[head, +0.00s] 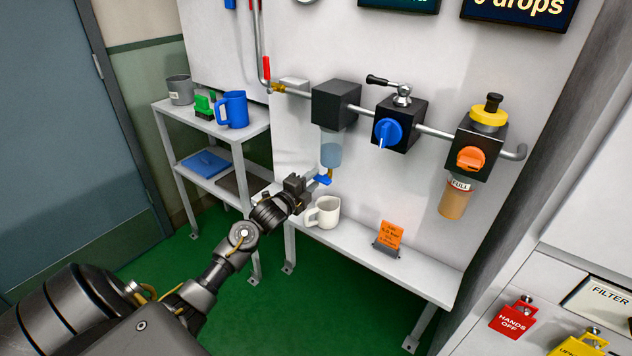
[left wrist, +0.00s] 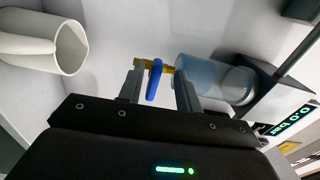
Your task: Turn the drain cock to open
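The drain cock has a blue lever (left wrist: 154,80) on a small brass stem (left wrist: 163,68) under the clear filter bowl (left wrist: 215,78). In the head view the blue lever (head: 322,179) shows below the bowl (head: 331,150), which holds bluish liquid. My left gripper (head: 310,186) reaches in from the left, right beside the lever. Contact with the lever cannot be told. My right gripper is not in view.
A white mug (head: 323,212) stands on the white bench (head: 365,252) just below the gripper; it also shows in the left wrist view (left wrist: 45,42). An orange sign (head: 391,235) stands to its right. A black filter housing (head: 336,101) is above the bowl. A side shelf (head: 180,112) holds a blue mug (head: 233,109).

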